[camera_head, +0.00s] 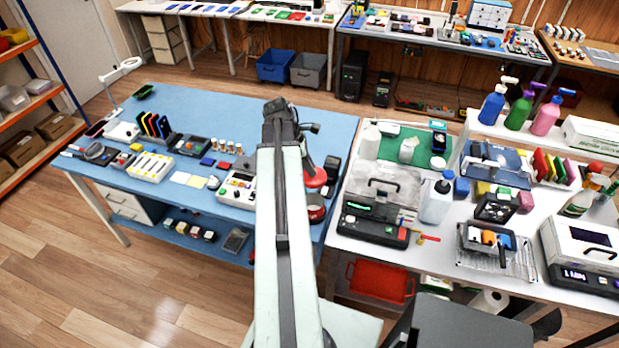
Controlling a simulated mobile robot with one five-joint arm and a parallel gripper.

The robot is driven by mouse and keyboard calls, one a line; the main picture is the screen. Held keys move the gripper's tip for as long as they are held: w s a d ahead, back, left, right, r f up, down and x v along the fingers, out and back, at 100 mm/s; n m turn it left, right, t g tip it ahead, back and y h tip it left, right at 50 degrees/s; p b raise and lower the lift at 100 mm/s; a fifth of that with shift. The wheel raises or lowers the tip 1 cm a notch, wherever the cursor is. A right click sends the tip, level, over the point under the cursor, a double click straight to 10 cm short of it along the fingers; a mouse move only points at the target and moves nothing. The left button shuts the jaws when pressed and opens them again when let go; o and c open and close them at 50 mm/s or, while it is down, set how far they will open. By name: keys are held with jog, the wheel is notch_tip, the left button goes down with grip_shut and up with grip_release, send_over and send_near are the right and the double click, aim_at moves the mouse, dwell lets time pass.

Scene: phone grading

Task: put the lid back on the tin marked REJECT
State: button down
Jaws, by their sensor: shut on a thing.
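My arm reaches up the middle of the view, and my gripper (310,164) hangs at its far end, partly hidden behind the arm. It is shut on a round red lid (317,179) near the right end of the blue table. A red tin (317,214) stands on the table just below the lid in the picture. Its left side is hidden by my arm. I cannot read any marking on it, and cannot tell the gap between lid and tin.
A dark object (332,165) stands close behind the lid. A white device with buttons (238,190) is left of the arm. The blue table (230,110) is bare at the back. A white table (345,243) crowded with devices and bottles stands to the right across a narrow gap.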

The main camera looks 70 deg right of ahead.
aim_at(307, 174)
notch_tip(307, 174, down, 13)
jog(key=b, duration=1.3)
jog(key=shift+b, duration=0.35)
jog(key=shift+a+f, duration=0.1)
dwell(0.4)
dwell(0.7)
jog(key=c, duration=0.8)
grip_release()
jog(key=shift+o, duration=0.2)
notch_tip(307, 174, up, 7)
jog(key=p, duration=0.7)
